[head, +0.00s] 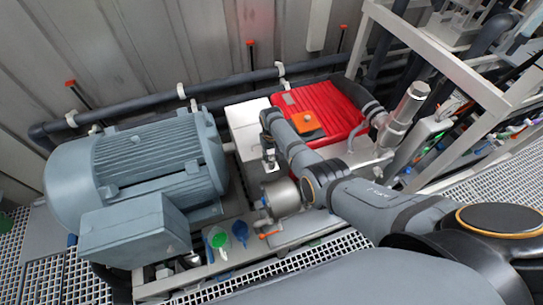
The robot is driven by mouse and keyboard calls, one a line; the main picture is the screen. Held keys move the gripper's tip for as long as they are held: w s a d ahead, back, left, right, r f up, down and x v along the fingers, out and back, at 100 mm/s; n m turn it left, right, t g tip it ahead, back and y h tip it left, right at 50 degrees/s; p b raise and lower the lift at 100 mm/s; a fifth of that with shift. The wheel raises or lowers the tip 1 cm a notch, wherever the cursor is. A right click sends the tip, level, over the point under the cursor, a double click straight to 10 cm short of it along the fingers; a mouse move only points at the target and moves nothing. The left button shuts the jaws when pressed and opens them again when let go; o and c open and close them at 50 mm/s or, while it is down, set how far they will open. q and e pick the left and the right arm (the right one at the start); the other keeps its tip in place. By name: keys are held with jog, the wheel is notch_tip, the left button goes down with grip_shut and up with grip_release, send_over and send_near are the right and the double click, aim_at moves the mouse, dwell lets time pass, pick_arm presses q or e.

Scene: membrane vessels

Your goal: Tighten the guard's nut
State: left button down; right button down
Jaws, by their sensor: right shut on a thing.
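The pale guard (246,122) is a box-shaped cover between the blue-grey motor (140,170) and the red pump unit (318,112). My right arm reaches in from the lower right, across the front of the red unit. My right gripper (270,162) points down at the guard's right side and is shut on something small. The fingers hide what they hold; from its place at the guard it appears to be the nut. I cannot make out the nut's seating or thread. My left gripper is not in view.
A grey cylindrical fitting (283,197) sits close below the right gripper. Green (218,239) and blue (240,231) handles stand at the front of the frame. A dark pipe (232,82) runs along the back wall. White frame beams (440,58) stand at the right.

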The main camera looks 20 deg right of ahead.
aim_at(272, 158)
jog(key=c, duration=1.3)
grip_release()
jog(key=shift+w+r, duration=0.15)
jog(key=shift+o, duration=1.3)
notch_tip(272, 158, up, 12)
